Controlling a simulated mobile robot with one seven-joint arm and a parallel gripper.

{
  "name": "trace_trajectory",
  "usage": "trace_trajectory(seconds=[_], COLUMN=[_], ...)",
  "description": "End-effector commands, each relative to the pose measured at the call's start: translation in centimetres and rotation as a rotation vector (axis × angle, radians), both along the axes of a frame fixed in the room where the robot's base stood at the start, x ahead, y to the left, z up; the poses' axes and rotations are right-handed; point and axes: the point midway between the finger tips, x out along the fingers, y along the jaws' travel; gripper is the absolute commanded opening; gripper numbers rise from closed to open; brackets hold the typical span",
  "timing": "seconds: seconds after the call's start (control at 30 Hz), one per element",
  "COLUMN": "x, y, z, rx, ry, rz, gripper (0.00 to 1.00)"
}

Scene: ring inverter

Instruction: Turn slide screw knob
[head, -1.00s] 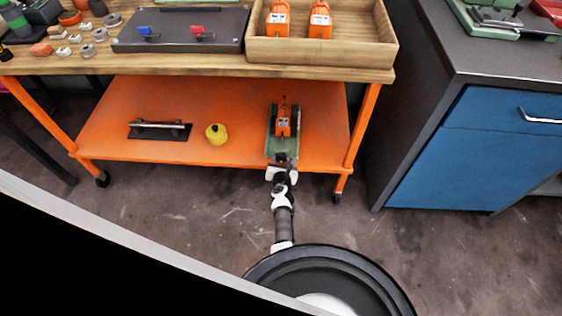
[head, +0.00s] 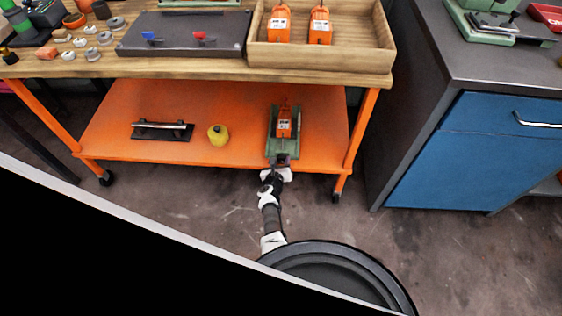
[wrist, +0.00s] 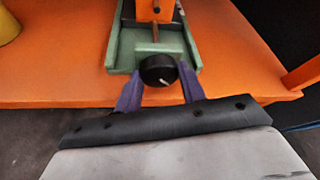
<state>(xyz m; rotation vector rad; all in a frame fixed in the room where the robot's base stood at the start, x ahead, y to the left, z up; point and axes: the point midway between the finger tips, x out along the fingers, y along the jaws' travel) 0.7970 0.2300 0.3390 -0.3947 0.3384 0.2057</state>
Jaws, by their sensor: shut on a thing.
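The slide screw knob (wrist: 158,70) is a round black knob with a pale mark, at the near end of a green slide base (wrist: 122,59). The base also shows in the head view (head: 271,140), on the orange lower shelf, with an orange block (head: 284,127) on it. In the wrist view my gripper (wrist: 158,84) has its two purple fingers on either side of the knob, shut on it. In the head view my gripper (head: 277,170) is at the shelf's front edge, and the knob is too small to make out clearly.
The orange shelf (head: 240,150) also carries a yellow object (head: 218,135) and a black plate with a bar handle (head: 162,130). The wooden tabletop (head: 210,70) is above. A cart leg (head: 357,140) and blue cabinet (head: 460,155) stand to the right.

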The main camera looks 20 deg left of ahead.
Motion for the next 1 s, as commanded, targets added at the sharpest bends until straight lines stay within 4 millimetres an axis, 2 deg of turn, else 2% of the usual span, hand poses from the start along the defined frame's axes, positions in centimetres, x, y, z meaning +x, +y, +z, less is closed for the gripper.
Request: trace_trajectory(seconds=[0.4, 0.97, 1.0], x=[0.10, 0.14, 0.15], y=[0.22, 0.23, 0.23], z=[0.06, 0.15, 0.15], rx=[-0.197, -0.227, -0.227], ry=[-0.060, -0.070, -0.070], rz=[0.001, 0.000, 0.000], gripper=[0.17, 0.17, 0.42])
